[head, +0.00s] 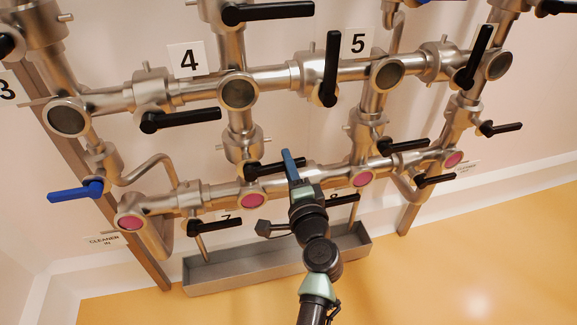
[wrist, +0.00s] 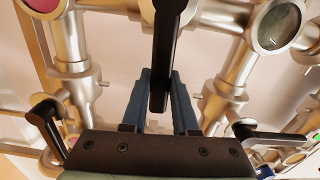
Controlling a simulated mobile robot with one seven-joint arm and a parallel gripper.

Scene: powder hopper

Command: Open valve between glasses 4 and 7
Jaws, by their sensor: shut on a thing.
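The valve on the vertical pipe between grey glass 4 (head: 238,93) and pink glass 7 (head: 252,200) has a black lever handle (head: 264,168). The handle points right, crosswise to its pipe. My gripper (head: 290,160) with blue fingers is at the handle's outer part. In the wrist view, the handle (wrist: 164,55) runs down between the two fingers (wrist: 160,100), which are shut on it. Glass 7 (wrist: 40,4) shows at the upper left there and glass 4 (wrist: 272,25) at the upper right. The handle's pivot is cut off by the top of the wrist view.
A black handle (head: 330,70) stands upright near label 5. Another black handle (head: 335,198) lies just right of and below my gripper, partly behind my arm. A blue handle (head: 75,192) is at the left. A grey trough (head: 240,278) lies below on the orange floor.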

